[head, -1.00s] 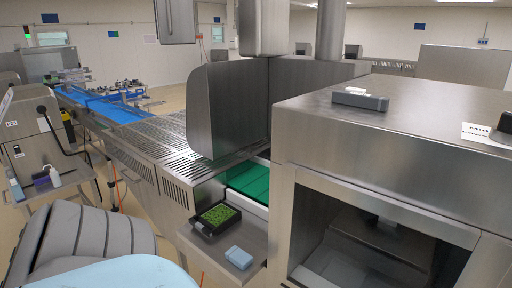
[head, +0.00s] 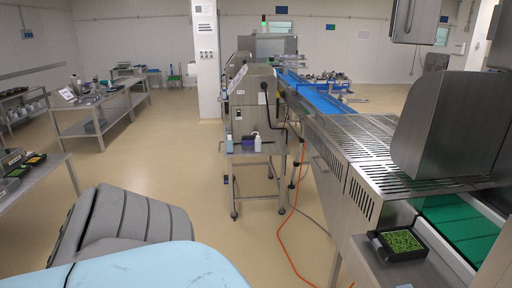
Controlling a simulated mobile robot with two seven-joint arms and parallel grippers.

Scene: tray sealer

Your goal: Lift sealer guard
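The tray sealer is only partly in view at the right edge. A curved steel panel (head: 445,125), possibly its guard, stands upright above the slatted steel conveyor (head: 375,150) and a green belt (head: 455,222). I cannot tell for sure that this panel is the guard. The big steel housing with the window is out of view. Neither of my grippers is in view.
A black tray of green food (head: 400,243) sits on a steel shelf (head: 365,262) at lower right. A steel machine on a stand (head: 250,110) is at centre, with an orange cable (head: 285,225) on the floor. Tables (head: 95,115) stand left. Open floor (head: 160,165) lies between.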

